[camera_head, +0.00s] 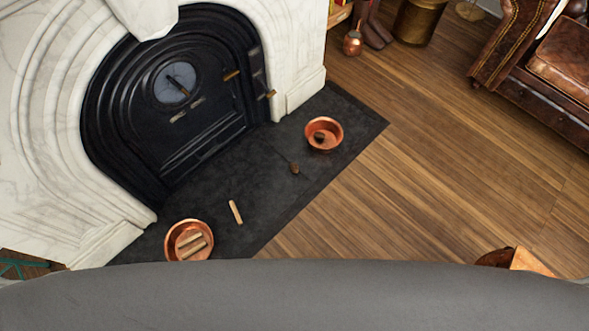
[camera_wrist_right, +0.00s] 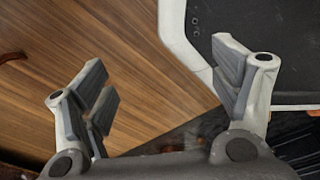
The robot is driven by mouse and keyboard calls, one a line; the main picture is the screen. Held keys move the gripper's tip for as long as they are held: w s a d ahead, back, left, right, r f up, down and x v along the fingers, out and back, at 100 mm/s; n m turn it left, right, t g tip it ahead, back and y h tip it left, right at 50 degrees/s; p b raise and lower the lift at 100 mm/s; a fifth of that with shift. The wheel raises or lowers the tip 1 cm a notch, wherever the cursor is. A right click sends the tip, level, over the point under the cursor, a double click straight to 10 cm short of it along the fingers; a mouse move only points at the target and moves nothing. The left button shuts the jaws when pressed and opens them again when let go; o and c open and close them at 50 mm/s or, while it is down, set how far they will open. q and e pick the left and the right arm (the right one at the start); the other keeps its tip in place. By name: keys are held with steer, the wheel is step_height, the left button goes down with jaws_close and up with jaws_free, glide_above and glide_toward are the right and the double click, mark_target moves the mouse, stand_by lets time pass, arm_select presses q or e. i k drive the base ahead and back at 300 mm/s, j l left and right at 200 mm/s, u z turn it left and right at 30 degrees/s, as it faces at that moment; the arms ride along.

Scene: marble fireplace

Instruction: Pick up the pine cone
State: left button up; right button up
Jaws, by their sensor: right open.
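A small brown pine cone (camera_head: 295,168) lies on the dark hearth slab, in front of the black fireplace door in the head view. Another small brown thing (camera_head: 319,137), perhaps a pine cone, lies in the right copper bowl (camera_head: 338,131). My right gripper (camera_wrist_right: 160,78) is open and empty in the right wrist view, with wooden floor seen beyond its fingers. No pine cone can be made out in that view. Neither gripper shows in the head view, so my left gripper is out of sight.
A left copper bowl (camera_head: 170,245) holds short sticks, and one loose stick (camera_head: 236,212) lies beside it on the hearth (camera_head: 270,195). The white marble surround (camera_head: 300,60) rises behind. A brown leather sofa (camera_head: 545,70) stands at upper right. The wooden floor between is clear.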

mark_target(294, 168)
steer(key=i+l+u, duration=0.15)
steer(key=u, duration=0.25)
steer(key=i+l+u, duration=0.1)
steer(key=u, duration=0.25)
steer(key=l+u, duration=0.4)
steer(key=i+j, duration=0.05)
